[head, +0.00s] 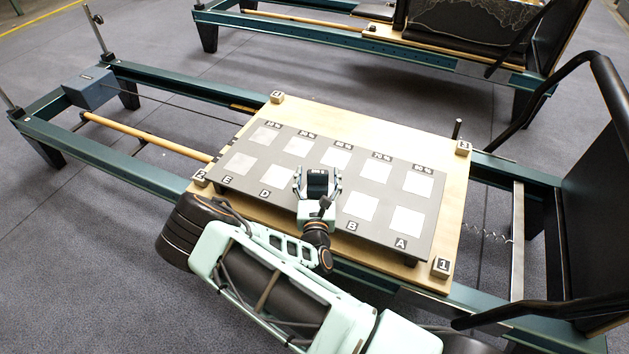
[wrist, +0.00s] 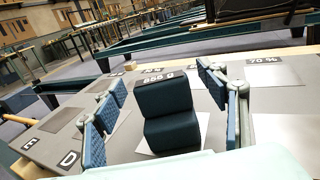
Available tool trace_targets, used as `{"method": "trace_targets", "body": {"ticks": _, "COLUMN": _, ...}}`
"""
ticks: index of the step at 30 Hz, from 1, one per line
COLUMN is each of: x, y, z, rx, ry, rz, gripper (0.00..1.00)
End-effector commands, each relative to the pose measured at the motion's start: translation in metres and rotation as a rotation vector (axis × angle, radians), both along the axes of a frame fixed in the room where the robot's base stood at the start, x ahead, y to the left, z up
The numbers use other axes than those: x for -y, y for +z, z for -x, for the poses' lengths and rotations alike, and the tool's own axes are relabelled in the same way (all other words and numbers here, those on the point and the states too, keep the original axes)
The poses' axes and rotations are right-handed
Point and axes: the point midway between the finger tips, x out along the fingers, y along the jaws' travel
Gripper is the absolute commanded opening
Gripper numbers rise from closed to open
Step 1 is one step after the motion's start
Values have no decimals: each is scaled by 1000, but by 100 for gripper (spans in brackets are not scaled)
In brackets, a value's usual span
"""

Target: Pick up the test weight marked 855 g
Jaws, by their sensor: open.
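The test weight (wrist: 168,112) is a dark, notched block with a black label on top; the label appears to read 855 g. It stands upright on the grey board, over or beside a pale square. My gripper (wrist: 162,84) is open, with blue padded fingers to the left and right of the weight. A gap shows on each side and neither finger visibly touches it. In the head view, the dark weight (head: 317,182) sits between the fingers of my gripper (head: 318,174) near the board's middle. Its lower part is partly hidden there by my gripper.
The grey board (head: 287,184) has two rows of pale squares, with letters and percentage labels. It lies on a wooden platform (head: 362,129) with numbered blocks at its corners, across a green-framed reformer (head: 150,180). The other squares look empty. A curved black bar (head: 555,80) stands at right.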

Motion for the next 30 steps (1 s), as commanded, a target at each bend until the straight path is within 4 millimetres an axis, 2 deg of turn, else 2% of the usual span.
{"method": "trace_targets", "body": {"ticks": 13, "x": 3, "y": 0, "z": -2, "rx": 0, "ry": 4, "rz": 0, "gripper": 67}}
{"method": "trace_targets", "body": {"ticks": 30, "x": 3, "y": 0, "z": -2, "rx": 0, "ry": 3, "rz": -1, "gripper": 5}}
